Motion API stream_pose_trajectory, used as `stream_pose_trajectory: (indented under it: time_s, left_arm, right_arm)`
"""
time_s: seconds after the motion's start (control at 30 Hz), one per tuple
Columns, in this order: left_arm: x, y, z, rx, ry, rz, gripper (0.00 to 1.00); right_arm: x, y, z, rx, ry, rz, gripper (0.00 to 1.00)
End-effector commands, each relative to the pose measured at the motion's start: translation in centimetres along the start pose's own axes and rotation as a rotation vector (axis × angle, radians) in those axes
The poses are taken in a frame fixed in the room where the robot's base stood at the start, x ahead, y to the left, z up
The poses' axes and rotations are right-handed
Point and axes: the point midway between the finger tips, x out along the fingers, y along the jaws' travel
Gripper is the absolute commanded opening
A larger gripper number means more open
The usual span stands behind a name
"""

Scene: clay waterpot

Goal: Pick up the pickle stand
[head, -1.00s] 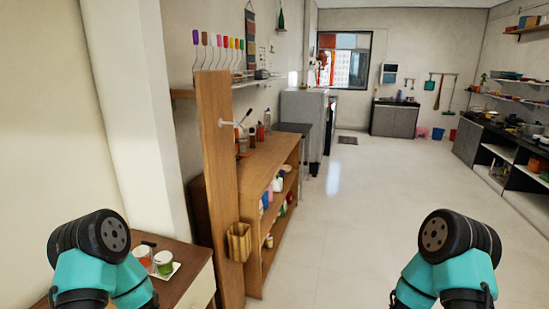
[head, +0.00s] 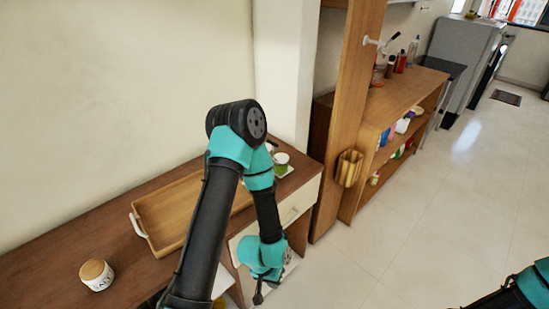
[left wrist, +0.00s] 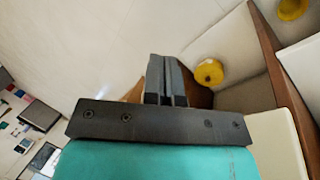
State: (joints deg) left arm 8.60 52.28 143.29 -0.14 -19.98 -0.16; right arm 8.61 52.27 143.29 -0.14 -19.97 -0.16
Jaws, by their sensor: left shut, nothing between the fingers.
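The pickle stand (head: 287,171), a small white holder with jars, sits on the wooden counter just right of my left arm's elbow. A jar with a green lower part shows; the rest is hidden behind the arm. My left gripper (head: 259,297) points down in front of the cabinet, below the counter top and apart from the stand. The left wrist view shows its fingers (left wrist: 166,68) shut and empty. Only a piece of my right arm shows at the lower right; its gripper is out of view.
A wooden tray (head: 165,207) with white handles and a lidded white jar (head: 97,275) stand on the counter. A tall wooden panel (head: 345,110) and shelf unit (head: 400,112) stand right. Yellow round objects (left wrist: 208,73) lie near the left gripper. The floor is open.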

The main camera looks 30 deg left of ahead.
Motion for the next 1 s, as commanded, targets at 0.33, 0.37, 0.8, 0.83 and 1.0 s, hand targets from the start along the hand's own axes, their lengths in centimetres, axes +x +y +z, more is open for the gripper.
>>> stream_pose_trajectory:
  time_s: [0.33, 0.37, 0.8, 0.83, 1.0]
  left_arm:
    - [0.00, 0.00, 0.00, 0.000, 0.000, 0.000, 0.12]
    - [0.00, 0.00, 0.00, 0.000, 0.000, 0.000, 0.14]
    - [-0.01, 0.00, 0.00, 0.000, 0.000, 0.000, 0.47]
    - [-0.01, 0.00, 0.00, 0.000, 0.000, 0.000, 0.47]
    - [0.15, 0.17, -0.54, 0.004, 0.002, 0.000, 0.47]
  right_arm:
    - [0.00, 0.00, 0.00, 0.000, 0.000, 0.000, 0.40]
    - [0.00, 0.00, 0.00, 0.000, 0.000, 0.000, 0.40]
    - [0.00, 0.00, 0.00, 0.000, 0.000, 0.000, 0.40]
    - [0.00, 0.00, 0.00, 0.000, 0.000, 0.000, 0.40]
    - [0.00, 0.00, 0.00, 0.000, 0.000, 0.000, 0.40]
